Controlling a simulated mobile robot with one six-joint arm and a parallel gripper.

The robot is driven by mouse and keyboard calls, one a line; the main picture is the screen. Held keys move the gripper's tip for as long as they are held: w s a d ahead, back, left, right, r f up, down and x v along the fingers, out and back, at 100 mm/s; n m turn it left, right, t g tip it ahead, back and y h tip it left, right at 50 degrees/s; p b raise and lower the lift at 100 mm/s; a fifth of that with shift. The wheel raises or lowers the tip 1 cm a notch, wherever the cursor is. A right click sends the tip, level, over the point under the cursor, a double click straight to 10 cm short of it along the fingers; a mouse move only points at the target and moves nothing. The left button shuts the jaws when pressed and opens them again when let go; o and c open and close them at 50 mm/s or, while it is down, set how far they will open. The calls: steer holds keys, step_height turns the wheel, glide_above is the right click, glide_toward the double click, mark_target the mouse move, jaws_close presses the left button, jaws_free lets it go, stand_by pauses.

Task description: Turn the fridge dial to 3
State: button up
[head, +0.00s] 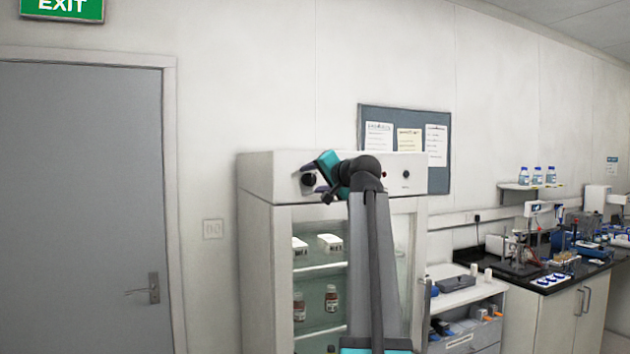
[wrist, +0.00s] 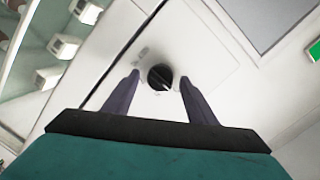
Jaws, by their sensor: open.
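The fridge (head: 260,225) is a white cabinet with a glass front, standing against the wall in the head view. Its black dial (head: 309,179) is on the top panel at the left. In the wrist view the dial (wrist: 160,77) is a round black knob with a light pointer mark. My gripper (head: 318,190) is at the panel, right by the dial. In the wrist view my gripper (wrist: 159,78) is open, with one finger on each side of the dial and a small gap showing at each side. The dial's numbers are too small to read.
Bottles (head: 331,298) and white boxes stand on shelves behind the glass. A grey door (head: 80,200) is at the left, a drawer cart (head: 465,300) at the right.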

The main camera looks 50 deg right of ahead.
steer(key=shift+s, duration=0.15)
steer(key=b+v, duration=0.3)
steer(key=v, duration=1)
steer(key=shift+s, duration=0.3)
steer(key=shift+a+r, duration=0.1)
